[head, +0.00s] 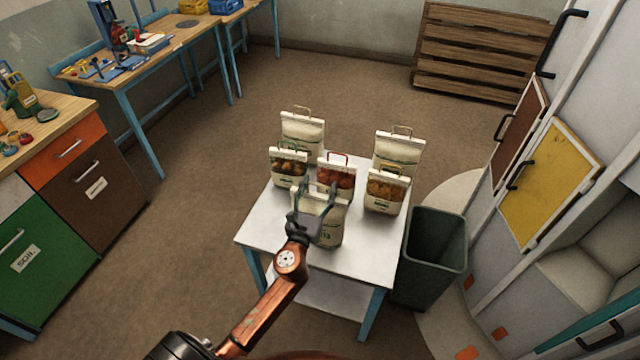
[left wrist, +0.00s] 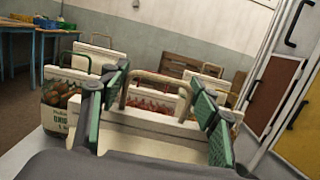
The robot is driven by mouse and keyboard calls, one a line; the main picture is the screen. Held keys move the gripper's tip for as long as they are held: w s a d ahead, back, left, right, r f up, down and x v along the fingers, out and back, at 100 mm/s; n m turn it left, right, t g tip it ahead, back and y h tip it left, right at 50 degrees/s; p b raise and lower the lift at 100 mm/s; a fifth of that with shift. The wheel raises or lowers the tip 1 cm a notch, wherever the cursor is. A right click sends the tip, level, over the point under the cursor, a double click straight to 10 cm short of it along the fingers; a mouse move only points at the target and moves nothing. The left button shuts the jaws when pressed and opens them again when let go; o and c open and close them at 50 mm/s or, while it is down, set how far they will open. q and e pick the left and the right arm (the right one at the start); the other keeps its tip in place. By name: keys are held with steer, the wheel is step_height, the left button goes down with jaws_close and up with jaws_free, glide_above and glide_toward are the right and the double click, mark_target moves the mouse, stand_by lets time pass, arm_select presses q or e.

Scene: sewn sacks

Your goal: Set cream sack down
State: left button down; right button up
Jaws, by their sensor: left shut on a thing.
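The cream sack (head: 331,232) is upright over the front half of the white table (head: 375,250). My left gripper (head: 318,198) is at its top and shut on it. In the left wrist view the sack's pale upper part (left wrist: 150,140) lies between the green-padded fingers of the gripper (left wrist: 158,95), with a tan loop handle (left wrist: 150,80) near them. The gripper and arm hide part of the sack's front. I cannot tell whether its bottom touches the tabletop. My right gripper is out of view.
Close behind stand a green-handled sack (head: 289,170), a red-handled sack (head: 337,176) and an orange-windowed sack (head: 385,192). Two pale sacks (head: 302,128) (head: 398,150) stand farther back. The tabletop's front and left parts are clear. A dark bin (head: 432,255) stands right of the table.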

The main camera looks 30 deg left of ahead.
arm_select(q)
steer(key=shift+r, duration=0.5)
steer(key=shift+f, duration=0.15)
steer(key=c, duration=0.7)
jaws_free()
steer(key=shift+s+f, duration=0.1)
steer(key=shift+f, duration=0.2)
steer(key=shift+r, duration=0.1)
steer(key=b+v, duration=0.1)
steer(key=v, duration=1.1)
